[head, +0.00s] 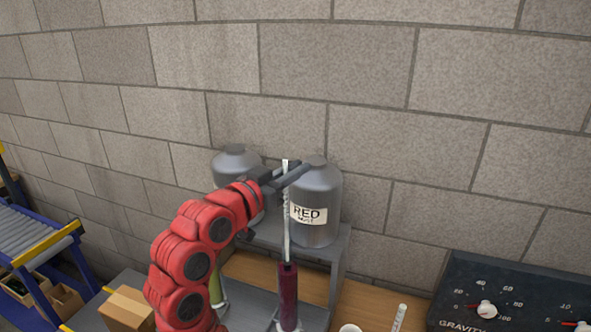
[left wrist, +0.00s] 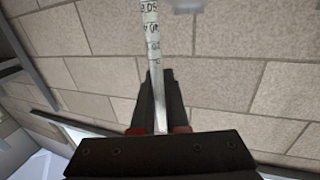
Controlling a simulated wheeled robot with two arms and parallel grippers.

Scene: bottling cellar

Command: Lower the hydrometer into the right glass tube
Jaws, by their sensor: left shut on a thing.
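The hydrometer, a thin pale rod with scale marks (head: 286,225), hangs about upright in the head view. Its marked stem also shows in the left wrist view (left wrist: 152,40). My left gripper (head: 286,178) is shut on the stem near its top. The right glass tube (head: 288,295), filled with dark red, stands directly below. The rod's lower end meets the tube's mouth in the picture; I cannot tell whether it is inside. A second tube with greenish content (head: 215,290) stands to the left, partly hidden by my red arm. My right gripper is not in view.
Two grey metal jugs stand on a grey shelf (head: 325,252) behind the tubes; the right jug (head: 325,185) is labelled RED and is close to my gripper. A white thermometer-like stick (head: 399,318) and a dark gravity panel (head: 515,290) are at right. A cardboard box (head: 127,308) is at left.

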